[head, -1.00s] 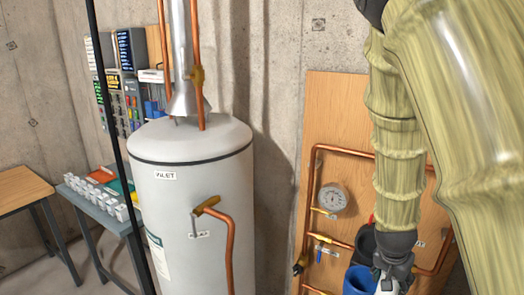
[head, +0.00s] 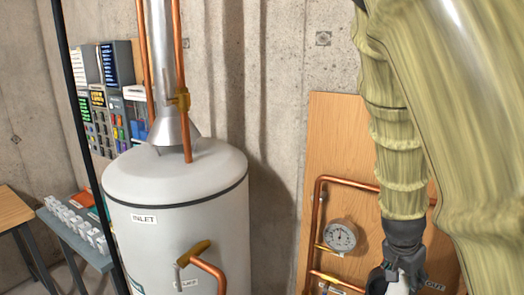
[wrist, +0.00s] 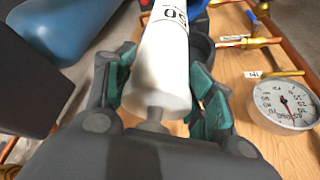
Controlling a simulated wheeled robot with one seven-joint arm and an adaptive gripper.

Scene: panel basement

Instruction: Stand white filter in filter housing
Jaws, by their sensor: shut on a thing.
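My gripper (wrist: 160,95) is shut on the white filter (wrist: 163,62), a smooth white cylinder with dark print, its near end facing the wrist camera. The teal finger pads lie on both sides of it. In the head view my gripper (head: 400,262) hangs at the lower right, with a bit of the white filter (head: 398,286) below it at the frame edge. A blue cylinder (wrist: 65,28), which looks like the filter housing, lies at the upper left of the wrist view, apart from the filter. The filter's far end is out of frame.
A black round part (wrist: 228,28) shows behind the fingers. The wooden panel (head: 335,130) carries copper pipes (head: 345,182) and a pressure gauge (head: 340,236), right of my gripper in the wrist view. A water heater (head: 175,190) stands left, with a side table (head: 75,240) beyond.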

